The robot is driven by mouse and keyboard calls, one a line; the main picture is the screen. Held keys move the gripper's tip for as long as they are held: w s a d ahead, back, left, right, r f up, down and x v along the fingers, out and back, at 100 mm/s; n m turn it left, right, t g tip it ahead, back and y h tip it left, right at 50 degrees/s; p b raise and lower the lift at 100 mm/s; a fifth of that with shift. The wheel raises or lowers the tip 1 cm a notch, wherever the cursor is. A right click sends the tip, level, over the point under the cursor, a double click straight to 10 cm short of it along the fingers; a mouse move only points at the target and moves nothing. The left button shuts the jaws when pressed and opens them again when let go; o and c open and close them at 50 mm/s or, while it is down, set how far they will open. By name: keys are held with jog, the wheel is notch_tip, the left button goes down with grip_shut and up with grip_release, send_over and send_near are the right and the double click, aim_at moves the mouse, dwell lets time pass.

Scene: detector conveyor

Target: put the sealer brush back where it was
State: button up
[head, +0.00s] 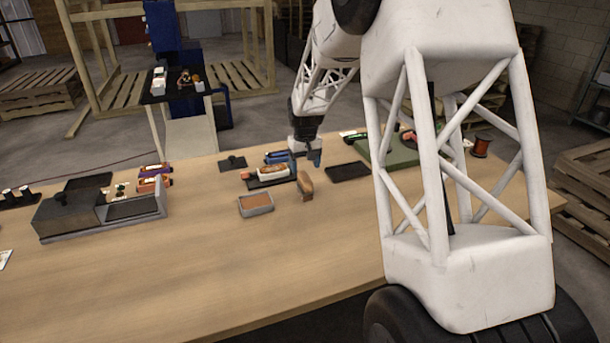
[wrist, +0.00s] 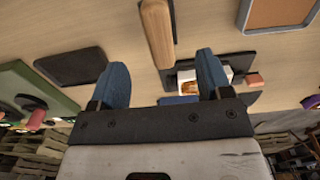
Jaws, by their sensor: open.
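A wooden-handled piece, which looks like the sealer brush (head: 306,187), is on the table below and in front of my gripper (head: 306,157). In the wrist view the brush (wrist: 157,32) has a rounded tan handle with a dark strip along one side. Its near end points to the gap between the fingertips of my gripper (wrist: 162,62). My gripper is open and holds nothing. I cannot tell whether the fingers touch the brush. A grey-rimmed tray with a brown inside (head: 257,210) lies left of the brush; it also shows in the wrist view (wrist: 245,22).
A black tray (head: 262,184) with a white-labelled item is behind the brush, near my gripper. An empty dark pad (head: 347,171) lies to the right, before a green mat (head: 392,153). A grey bin (head: 75,228) stands at left. The front table is clear.

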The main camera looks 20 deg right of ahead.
jog(key=shift+r, duration=2.2)
jog(key=shift+s+r, duration=0.15)
jog(key=s+a+r, duration=0.3)
jog(key=s+r, duration=0.1)
jog(key=s, duration=0.3)
jog(key=s+a+r+t, duration=0.1)
jog(key=s+a+r, duration=0.25)
jog(key=s, duration=0.45)
jog(key=s+a+r, duration=0.2)
jog(key=s+r, duration=0.2)
jog(key=s, duration=0.3)
jog(key=s+a+f, duration=0.1)
jog(key=s+a, duration=0.1)
jog(key=s, duration=1)
jog(key=s+a+f+t, duration=0.1)
jog(key=s+a, duration=0.2)
jog(key=s, duration=0.9)
jog(key=shift+s+t, duration=0.3)
jog(key=shift+s, duration=0.05)
